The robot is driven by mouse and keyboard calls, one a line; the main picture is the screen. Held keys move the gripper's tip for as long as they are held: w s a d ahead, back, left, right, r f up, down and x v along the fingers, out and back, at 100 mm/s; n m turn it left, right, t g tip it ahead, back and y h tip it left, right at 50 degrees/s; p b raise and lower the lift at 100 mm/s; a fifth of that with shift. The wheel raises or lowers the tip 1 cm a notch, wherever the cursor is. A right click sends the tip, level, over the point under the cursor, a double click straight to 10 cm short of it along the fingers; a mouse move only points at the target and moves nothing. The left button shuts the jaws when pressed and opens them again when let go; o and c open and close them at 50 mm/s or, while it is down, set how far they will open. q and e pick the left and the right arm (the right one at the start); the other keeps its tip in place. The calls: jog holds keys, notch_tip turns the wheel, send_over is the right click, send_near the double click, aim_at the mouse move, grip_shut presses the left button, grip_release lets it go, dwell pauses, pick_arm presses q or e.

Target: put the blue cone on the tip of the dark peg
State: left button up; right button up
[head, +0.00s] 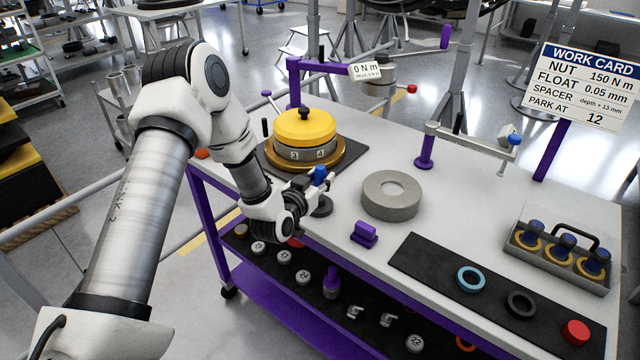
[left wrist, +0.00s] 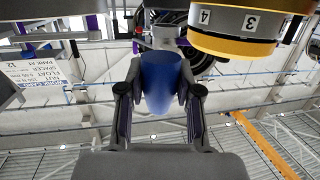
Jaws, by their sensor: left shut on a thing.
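My left gripper (head: 308,180) is shut on the blue cone (head: 319,174), above the near edge of the table. The cone also shows in the left wrist view (left wrist: 160,82), between the two fingers. A dark round piece (head: 322,206) sits on the table just below the gripper, partly hidden by it. A short dark upright (head: 264,127) stands at the table's left side, and a black knob (head: 304,113) tops the yellow-capped hub. I cannot tell for sure which of these is the dark peg. My right gripper is not in view.
The yellow-capped hub (head: 304,128) stands behind the left gripper. A grey ring (head: 391,195) and a small purple block (head: 364,234) lie to the right. A black mat (head: 425,262) holds rings and a red cap (head: 575,332). A purple torque arm (head: 335,68) rises behind.

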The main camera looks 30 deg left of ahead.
pick_arm(q)
notch_tip(320, 180, down, 3)
jog(key=shift+s+a+r+p, duration=0.1)
jog(key=shift+a+p, duration=0.05)
jog(key=shift+p, duration=0.15)
jog(key=shift+f, duration=0.45)
jog(key=o, duration=0.7)
jog(key=shift+o, duration=1.2)
